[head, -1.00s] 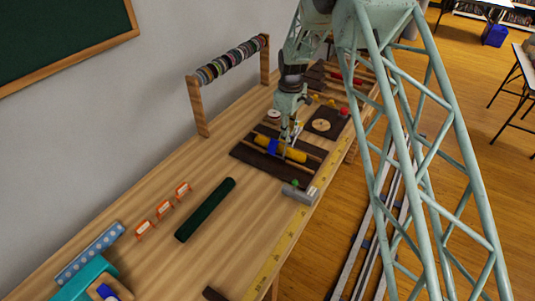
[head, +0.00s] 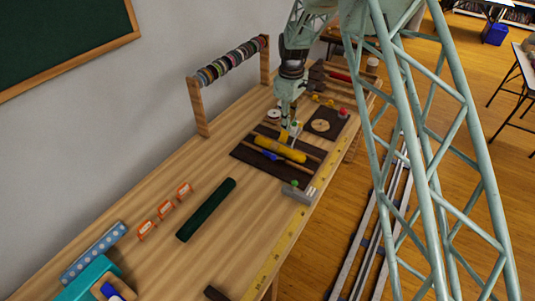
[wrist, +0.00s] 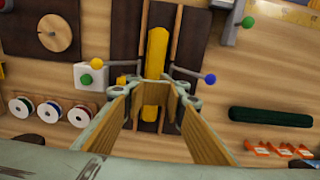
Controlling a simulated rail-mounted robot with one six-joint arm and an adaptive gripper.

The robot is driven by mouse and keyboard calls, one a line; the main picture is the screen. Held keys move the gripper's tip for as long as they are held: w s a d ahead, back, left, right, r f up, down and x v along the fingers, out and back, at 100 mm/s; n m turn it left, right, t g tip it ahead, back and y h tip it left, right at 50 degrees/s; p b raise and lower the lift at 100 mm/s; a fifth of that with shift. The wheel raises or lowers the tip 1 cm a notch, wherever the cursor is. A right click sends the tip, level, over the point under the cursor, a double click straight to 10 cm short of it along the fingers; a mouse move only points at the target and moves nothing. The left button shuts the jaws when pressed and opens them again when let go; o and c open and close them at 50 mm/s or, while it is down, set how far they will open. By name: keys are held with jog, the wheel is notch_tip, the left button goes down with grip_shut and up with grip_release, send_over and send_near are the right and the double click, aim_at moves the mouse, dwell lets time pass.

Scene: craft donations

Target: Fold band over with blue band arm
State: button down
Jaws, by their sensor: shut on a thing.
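The yellow roll (head: 280,149) lies across a dark mat (head: 247,152); in the wrist view it (wrist: 157,50) runs upright through the middle. The blue band arm (wrist: 210,79) is a thin rod with a blue knob, on the right of the roll there; its blue part (head: 270,155) shows at the roll's near side in the head view. A yellow-knobbed arm (wrist: 94,79) lies opposite. The exact contact is hidden.
A dark green roll (head: 206,209) and orange card holders (head: 166,208) lie to the near left. A grey block with a green knob (head: 297,193) sits by the yellow ruler strip (head: 290,228). A spool rack (head: 230,64) stands at the back. Bare tabletop surrounds the green roll.

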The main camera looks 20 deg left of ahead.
jog(key=shift+r+p, duration=0.3)
jog(key=shift+r, duration=0.75)
jog(key=s+d+r+m+b, duration=0.1)
jog(key=s+d+r+m, duration=0.15)
jog(key=d+r, duration=0.45)
jog(key=s+d+r+m+b, duration=0.1)
jog(key=s+d+r+b, duration=0.3)
jog(key=r, duration=0.6)
jog(key=s+d+r+m+t, duration=0.2)
jog(key=s+d+r+m, duration=0.2)
jog(key=s+d+r, duration=0.9)
jog(key=s+d+r+m+b, duration=0.2)
jog(key=s+d, duration=0.4)
jog(key=s, duration=0.3)
jog(key=s+d+r+m+b, duration=0.1)
jog(key=s+d+m, duration=0.1)
jog(key=s+d, duration=0.5)
jog(key=s+d+f+m+t+b, duration=0.1)
jog(key=s+f+m, duration=0.1)
jog(key=s, duration=0.9)
jog(key=s+d+f+m+t+b, duration=0.1)
jog(key=s+d+f+b, duration=0.1)
jog(key=s, duration=0.8)
jog(key=shift+s+d+f+m, duration=0.2)
jog(key=shift+s+f+m, duration=0.2)
jog(key=shift+f, duration=0.3)
jog(key=shift+w, duration=0.1)
